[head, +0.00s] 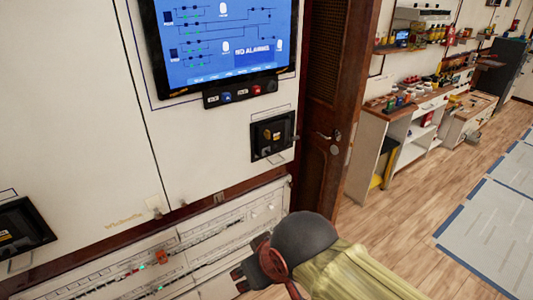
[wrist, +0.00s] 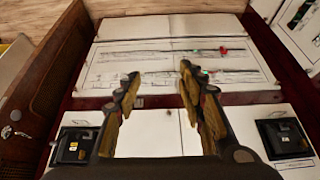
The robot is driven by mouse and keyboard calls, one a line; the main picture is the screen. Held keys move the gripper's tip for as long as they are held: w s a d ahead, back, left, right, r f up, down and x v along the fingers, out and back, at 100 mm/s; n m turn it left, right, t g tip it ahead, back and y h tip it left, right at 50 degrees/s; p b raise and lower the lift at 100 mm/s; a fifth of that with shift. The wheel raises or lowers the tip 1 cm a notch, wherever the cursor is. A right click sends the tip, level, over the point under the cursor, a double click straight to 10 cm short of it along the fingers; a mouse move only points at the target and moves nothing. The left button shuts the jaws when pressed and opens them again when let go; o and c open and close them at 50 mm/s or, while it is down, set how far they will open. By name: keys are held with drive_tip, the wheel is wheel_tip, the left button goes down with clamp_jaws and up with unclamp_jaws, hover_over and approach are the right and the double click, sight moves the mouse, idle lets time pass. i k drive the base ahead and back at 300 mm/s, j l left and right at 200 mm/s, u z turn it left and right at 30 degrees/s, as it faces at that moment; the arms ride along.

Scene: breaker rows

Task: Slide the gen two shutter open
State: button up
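Two black square units with small yellow labels are set in the white cabinet front. One (head: 272,135) is below the screen beside the wooden door, and the other (head: 22,232) is at the left edge. Both also show in the wrist view, one at the left (wrist: 75,147) and one at the right (wrist: 283,138). I cannot read which is gen two, nor tell if a shutter is open. My gripper (wrist: 158,80) is open and empty, its fingers spread in front of the breaker rows. In the head view my gripper (head: 242,277) is at bottom centre, below and apart from both units.
A lit blue screen (head: 222,42) is mounted above, with small buttons below it. A low panel (head: 185,250) carries breaker rows with red and green marks. A wooden door (head: 328,100) stands right of the cabinet. Shelves with goods and open wooden floor lie farther right.

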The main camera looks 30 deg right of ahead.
sight(266, 151)
drive_tip(key=l+u, duration=0.2)
drive_tip(key=l, duration=0.35)
drive_tip(key=k+l+u, duration=0.15)
drive_tip(key=l, duration=0.35)
drive_tip(key=k+l+u, duration=0.2)
drive_tip(key=l, duration=0.35)
drive_tip(key=i, duration=0.1)
